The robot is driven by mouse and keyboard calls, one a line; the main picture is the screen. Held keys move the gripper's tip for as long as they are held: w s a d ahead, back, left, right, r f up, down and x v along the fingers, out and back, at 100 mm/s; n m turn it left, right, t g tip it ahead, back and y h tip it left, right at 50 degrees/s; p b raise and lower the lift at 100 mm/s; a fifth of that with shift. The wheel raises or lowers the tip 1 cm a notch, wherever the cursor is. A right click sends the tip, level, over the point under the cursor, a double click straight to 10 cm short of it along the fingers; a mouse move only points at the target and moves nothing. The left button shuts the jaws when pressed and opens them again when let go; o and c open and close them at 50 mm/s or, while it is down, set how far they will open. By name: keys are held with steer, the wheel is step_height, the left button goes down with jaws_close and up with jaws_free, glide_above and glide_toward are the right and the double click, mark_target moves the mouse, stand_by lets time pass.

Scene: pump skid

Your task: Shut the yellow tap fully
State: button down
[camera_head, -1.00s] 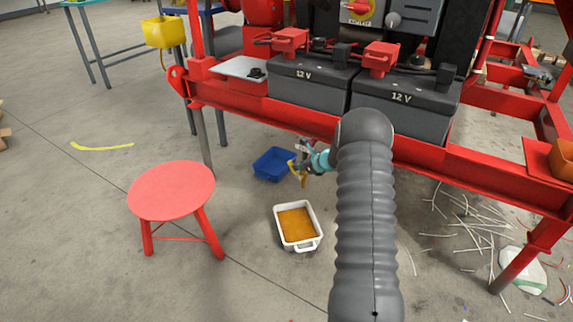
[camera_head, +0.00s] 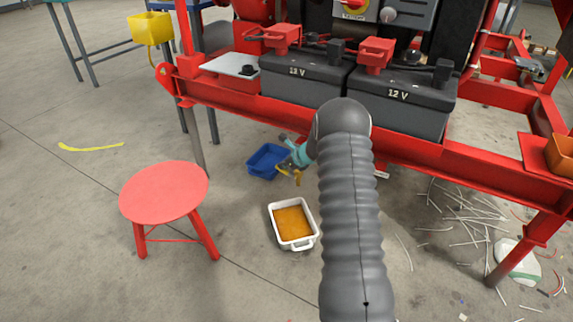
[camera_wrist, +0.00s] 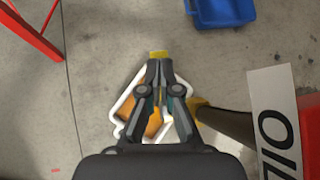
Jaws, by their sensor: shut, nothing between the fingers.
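The yellow tap shows in the wrist view as a yellow piece (camera_wrist: 196,108) at the end of a dark pipe, just right of my gripper. A small yellow end (camera_wrist: 159,54) shows just beyond my fingertips; it looks like part of the tap's lever. My gripper (camera_wrist: 160,66) is shut, its fingers hiding most of what lies between these two yellow parts. I cannot tell whether the fingers touch the lever. In the head view, my gripper (camera_head: 287,163) is beside the red frame's lower edge, with yellow (camera_head: 297,179) showing just below it; my arm hides the rest.
A white tray (camera_head: 312,243) with brown liquid stands on the floor below. A blue bin (camera_head: 262,166) is behind it. A red stool (camera_head: 164,190) stands at the left. A white "OIL" sign (camera_wrist: 268,100) is right of the gripper. The red beam (camera_head: 240,104) carries batteries above.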

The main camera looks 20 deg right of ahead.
steer(key=shift+r, duration=0.1)
stand_by(0.3)
steer(key=shift+r+p, duration=0.55)
steer(key=shift+r, duration=0.1)
steer(key=shift+r, duration=0.2)
step_height(320, 180, up, 13)
steer(key=s+a+p, duration=0.1)
steer(key=a, duration=0.1)
steer(key=shift+s+r+p, duration=0.15)
steer(key=shift+s+p, duration=0.15)
steer(key=shift+p, duration=0.1)
